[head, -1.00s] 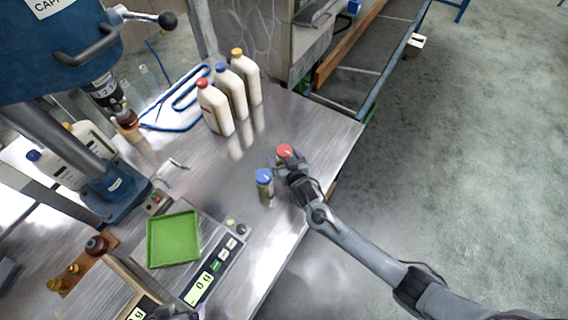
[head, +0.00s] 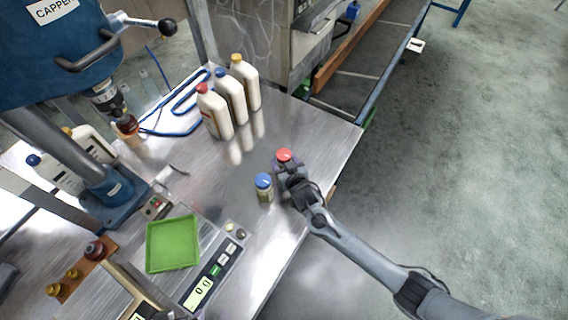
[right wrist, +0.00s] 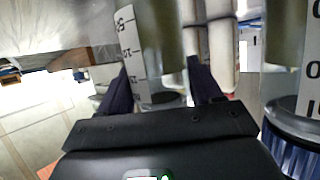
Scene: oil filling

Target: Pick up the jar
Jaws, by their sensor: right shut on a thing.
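The red-lidded jar (head: 284,155) stands near the right edge of the steel table. My right gripper (head: 287,165) is shut on it, and the arm reaches in from the lower right. In the right wrist view the clear jar body with its printed scale (right wrist: 130,48) is between the two dark fingers (right wrist: 160,95). The blue-lidded jar (head: 264,187) stands just left of my right gripper; its ribbed blue lid (right wrist: 292,150) shows at the right of the wrist view.
Several tall cream bottles (head: 230,95) stand behind the jars. A green tray (head: 172,243) sits on a scale (head: 213,278) at the left front. The blue capper machine (head: 55,45) fills the far left. The table between bottles and tray is mostly clear.

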